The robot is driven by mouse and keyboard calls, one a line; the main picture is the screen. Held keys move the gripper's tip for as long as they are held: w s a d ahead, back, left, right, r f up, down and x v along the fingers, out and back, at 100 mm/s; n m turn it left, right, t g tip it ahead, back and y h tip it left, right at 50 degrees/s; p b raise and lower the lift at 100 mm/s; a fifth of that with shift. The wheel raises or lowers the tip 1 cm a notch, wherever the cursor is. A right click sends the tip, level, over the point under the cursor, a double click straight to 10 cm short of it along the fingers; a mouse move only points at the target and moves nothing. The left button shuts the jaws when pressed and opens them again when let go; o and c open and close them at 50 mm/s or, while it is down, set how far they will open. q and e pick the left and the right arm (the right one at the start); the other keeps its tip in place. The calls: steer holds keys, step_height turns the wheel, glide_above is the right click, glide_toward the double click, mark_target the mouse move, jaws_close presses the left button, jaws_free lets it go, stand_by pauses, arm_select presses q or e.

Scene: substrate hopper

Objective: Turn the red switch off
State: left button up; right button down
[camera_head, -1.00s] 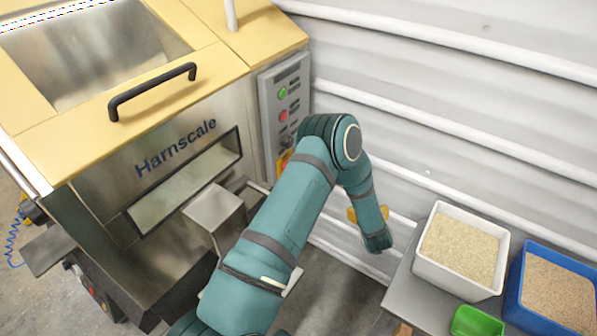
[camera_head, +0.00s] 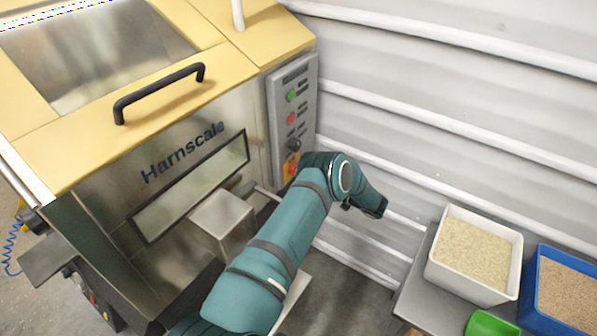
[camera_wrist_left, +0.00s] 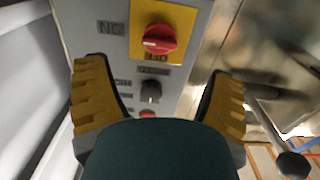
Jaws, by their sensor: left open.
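The red switch (camera_head: 293,168) is a rotary knob on a yellow plate low on the grey control panel (camera_head: 281,118). My arm partly covers that plate in the head view. In the left wrist view the red switch (camera_wrist_left: 158,39) sits on its yellow plate at the top, its grip lying roughly across the picture with a pale mark on it. My left gripper (camera_wrist_left: 161,78) is open and empty. Its two yellow-padded fingers are spread in front of the panel, with the switch beyond their tips. The gripper is hidden in the head view. My right gripper is not in view.
A black knob (camera_wrist_left: 151,91) shows between the fingers; a green button (camera_head: 291,95) and a red button (camera_head: 291,118) are above it. The yellow and steel hopper (camera_head: 100,160) is left. A white bin (camera_head: 473,255), blue bin (camera_head: 563,290) and green scoop (camera_head: 490,324) are right.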

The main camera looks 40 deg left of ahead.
arm_select(q)
steer(key=a, duration=0.8)
steer(key=shift+s+b, duration=0.4)
steer(key=c, duration=1.2)
